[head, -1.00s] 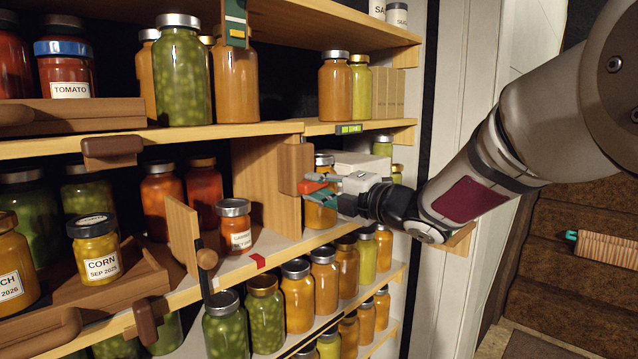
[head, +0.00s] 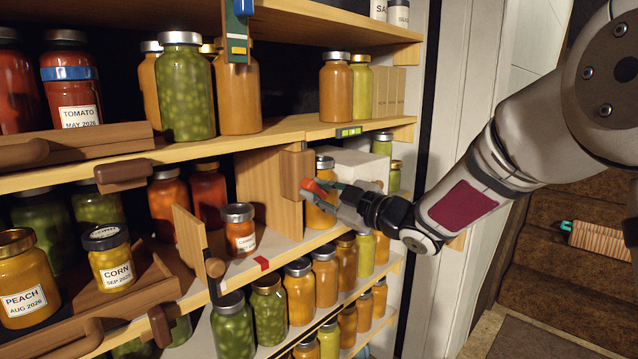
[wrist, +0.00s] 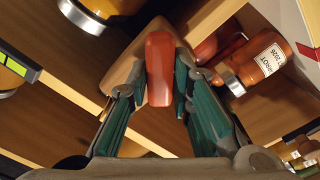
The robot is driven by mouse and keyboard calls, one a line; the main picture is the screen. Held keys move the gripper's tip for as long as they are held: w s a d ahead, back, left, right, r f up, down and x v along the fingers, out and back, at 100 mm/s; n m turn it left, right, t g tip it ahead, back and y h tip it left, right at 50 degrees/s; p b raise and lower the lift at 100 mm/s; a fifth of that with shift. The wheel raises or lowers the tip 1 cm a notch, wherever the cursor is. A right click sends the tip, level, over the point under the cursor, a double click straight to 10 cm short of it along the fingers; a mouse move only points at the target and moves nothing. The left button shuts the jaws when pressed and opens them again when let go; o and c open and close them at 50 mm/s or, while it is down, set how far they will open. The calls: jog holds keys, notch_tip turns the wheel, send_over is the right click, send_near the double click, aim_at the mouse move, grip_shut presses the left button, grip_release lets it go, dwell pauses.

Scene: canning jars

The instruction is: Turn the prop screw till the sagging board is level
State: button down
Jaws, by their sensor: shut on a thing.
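My gripper (head: 328,192) is shut on a red handle (wrist: 159,68), which stands upright between the green finger pads in the wrist view. The handle, which I take to be that of the prop screw, also shows as a small red piece in the head view (head: 315,187). It sits against a rounded wooden block (head: 297,172) at the edge of the upright wooden panel. The screw's thread is hidden. The shelf board (head: 385,125) above carries a green spirit level (head: 349,132) on its front edge; its bubble is too small to read. I cannot tell the board's exact tilt.
An orange jar (head: 318,212) stands close behind my gripper, with a pale box (head: 352,163) beyond. In the wrist view a carrot jar (wrist: 262,62) is to the right. More jars (head: 298,290) fill the shelf below.

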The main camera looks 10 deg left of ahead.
jog(key=m+p, duration=0.4)
jog(key=m, duration=0.1)
jog(key=shift+d+m, duration=0.15)
jog(key=shift+m, duration=0.15)
jog(key=shift+m+p, duration=1.3)
jog(key=shift+m, duration=0.2)
jog(key=shift+f, duration=0.1)
jog(key=c, duration=1.4)
grip_release()
jog(key=shift+w, duration=0.1)
jog(key=shift+c, duration=0.2)
jog(key=v, duration=1.2)
